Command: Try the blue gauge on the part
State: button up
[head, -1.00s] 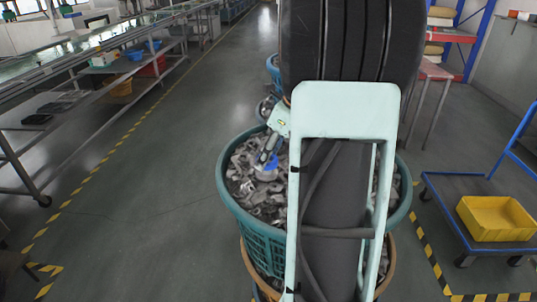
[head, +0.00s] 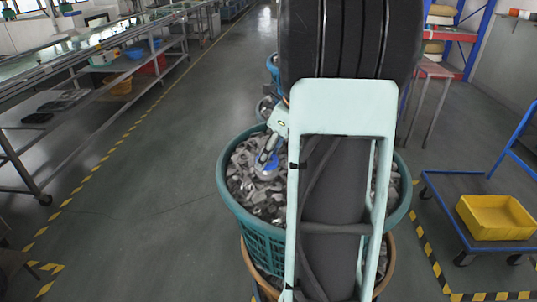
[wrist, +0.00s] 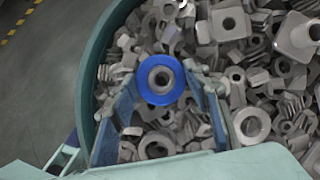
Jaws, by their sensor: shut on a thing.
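My gripper (wrist: 160,82) is shut on the blue gauge (wrist: 160,79), a round blue ring held between its two fingertips. In the wrist view a grey metal piece with a dark hole shows inside the ring. I cannot tell whether the ring is around that piece or above it. The gauge is over a teal basket (wrist: 98,52) full of grey metal parts. In the head view my gripper (head: 266,155) reaches into the left side of the basket (head: 262,240), and the gauge (head: 273,161) shows only partly. My arm hides the basket's middle.
Many loose metal parts (wrist: 252,122) with holes fill the basket around the gauge. A blue cart (head: 470,220) with a yellow bin (head: 497,217) stands at the right. A long workbench (head: 100,45) runs along the left. The floor between bench and basket is clear.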

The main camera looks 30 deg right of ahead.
jog(key=shift+s+f+b, duration=0.1)
jog(key=shift+f+b, duration=0.55)
jog(key=shift+f, duration=0.6)
dwell(1.4)
jog(key=shift+r, duration=0.1)
jog(key=shift+r+p, duration=2.5)
jog(key=shift+r, duration=0.1)
notch_tip(320, 180, up, 4)
jog(key=p, duration=0.4)
